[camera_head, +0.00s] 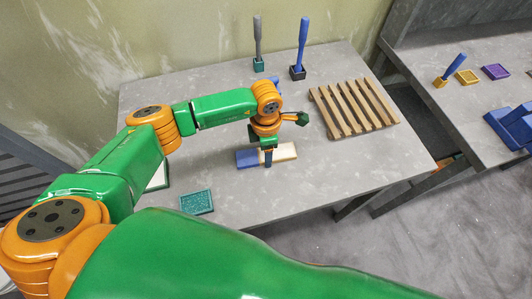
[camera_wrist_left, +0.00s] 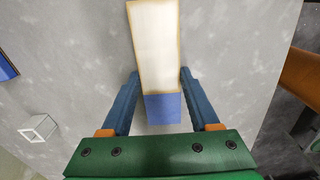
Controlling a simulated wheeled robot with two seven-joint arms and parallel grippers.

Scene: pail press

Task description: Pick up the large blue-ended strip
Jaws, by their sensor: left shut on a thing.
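The large strip (camera_head: 286,152) has a cream body and a blue end, and it is on or just above the grey table (camera_head: 225,130). Its blue end (camera_head: 247,158) points left in the head view. In the left wrist view the cream part (camera_wrist_left: 154,45) runs away from me and the blue end (camera_wrist_left: 162,108) lies nearest. My left gripper (camera_head: 267,158) comes down over the strip from above; in the wrist view its two blue fingers (camera_wrist_left: 159,75) are at the strip's long sides, shut on it. The gripper hides the strip's middle in the head view. My right gripper is not in view.
A slatted wooden rack (camera_head: 353,107) is right of the gripper. A grey-handled stamp (camera_head: 258,45) and a blue-handled stamp (camera_head: 301,50) stand at the back. A teal pad (camera_head: 197,202) lies at the front left. A second table at right holds a purple pad (camera_head: 495,71).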

